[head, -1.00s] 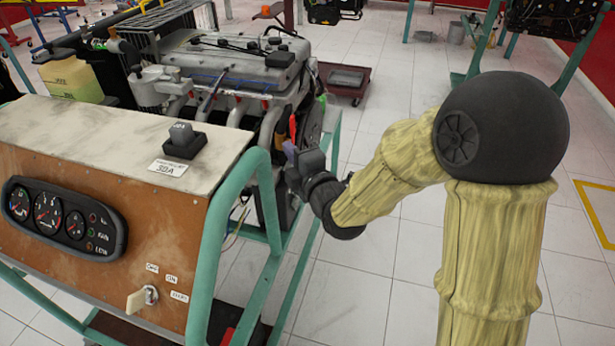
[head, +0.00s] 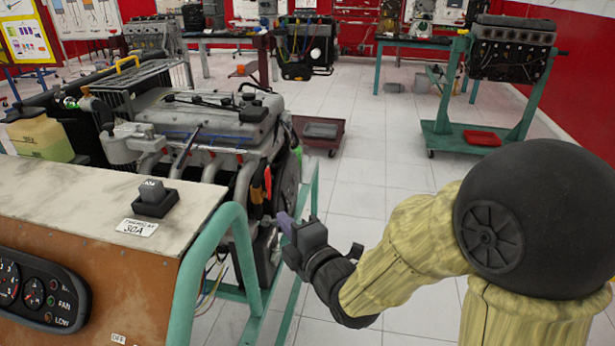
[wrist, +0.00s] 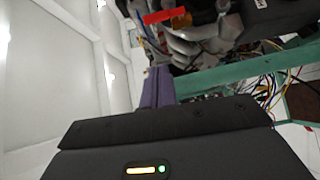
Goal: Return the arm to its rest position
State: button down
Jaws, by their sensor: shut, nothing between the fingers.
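My gripper (head: 285,222) is at the end of my yellow-sleeved arm, to the right of the engine trainer, close to the engine's near right side. Its purple fingers (wrist: 157,88) show in the wrist view, closed together with nothing between them. The engine (head: 215,125) sits on a green frame (head: 235,225) behind the control box. In the wrist view the green frame bar (wrist: 235,75) and loose wires lie beyond the fingers. I cannot tell the exact gap between the gripper and the engine.
Another engine stand (head: 470,135) is at the back right. The tiled floor (head: 375,165) between them is clear.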

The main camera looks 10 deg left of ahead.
jog(key=d+f+m+g+h, duration=0.4)
jog(key=d+f+m+h, duration=0.55)
jog(key=d+m, duration=0.55)
jog(key=s+d+f+m+g+h, duration=0.2)
jog(key=s+d+f+m+g, duration=0.2)
jog(key=s+d+m+g, duration=0.5)
notch_tip(320, 180, up, 21)
jog(key=s+d+m+t+p, duration=0.1)
jog(key=d+t+p, duration=0.1)
jog(key=p, duration=1.9)
jog(key=shift+s+m, duration=0.2)
jog(key=shift+m, duration=0.2)
